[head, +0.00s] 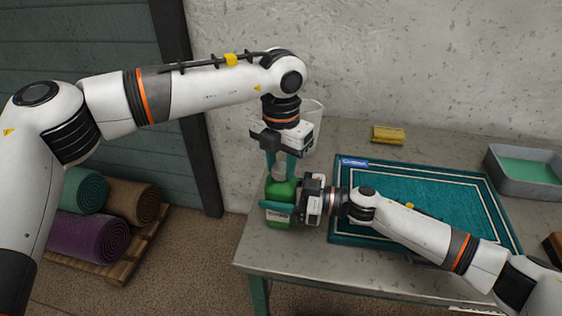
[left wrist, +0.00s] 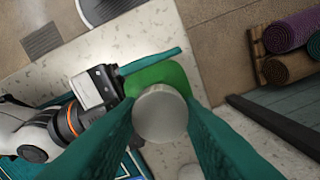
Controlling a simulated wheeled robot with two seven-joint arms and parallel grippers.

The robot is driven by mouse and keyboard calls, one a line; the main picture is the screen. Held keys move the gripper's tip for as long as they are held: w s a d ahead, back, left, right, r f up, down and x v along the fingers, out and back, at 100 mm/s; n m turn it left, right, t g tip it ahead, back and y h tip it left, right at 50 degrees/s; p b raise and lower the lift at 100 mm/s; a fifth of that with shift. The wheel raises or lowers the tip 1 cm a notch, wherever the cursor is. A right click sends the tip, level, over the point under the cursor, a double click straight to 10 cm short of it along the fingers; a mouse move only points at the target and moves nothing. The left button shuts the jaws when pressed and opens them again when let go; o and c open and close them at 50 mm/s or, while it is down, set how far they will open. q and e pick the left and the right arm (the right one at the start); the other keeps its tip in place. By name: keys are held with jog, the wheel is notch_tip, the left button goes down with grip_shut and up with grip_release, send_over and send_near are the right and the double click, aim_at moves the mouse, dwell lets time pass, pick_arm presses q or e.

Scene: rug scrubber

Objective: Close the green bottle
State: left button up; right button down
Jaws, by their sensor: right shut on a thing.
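The green bottle (head: 281,190) stands upright at the table's left edge. My right gripper (head: 284,209) is shut on its body from the right. A pale grey cap (head: 279,171) is at the bottle's top; in the left wrist view the cap (left wrist: 160,114) hides the bottle's mouth, so I cannot tell whether it is seated. My left gripper (head: 280,163) points down over the bottle with its teal fingers on either side of the cap. In the left wrist view the fingers (left wrist: 160,112) come up to the cap's edges; whether they grip it is unclear.
A clear container (head: 311,118) stands behind my left gripper. A teal rug (head: 455,200) lies on the table (head: 300,258). A yellow block (head: 388,135) is at the back and a grey tub (head: 527,172) at the right. Rolled rugs (head: 88,236) lie on a floor pallet.

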pick_arm(q)
jog(key=m, duration=0.4)
jog(key=shift+m, duration=0.4)
jog(key=m, duration=0.3)
jog(key=o, duration=1.1)
jog(key=shift+o, duration=0.2)
notch_tip(320, 180, up, 12)
pick_arm(e)
jog(key=shift+c, duration=1.8)
grip_release()
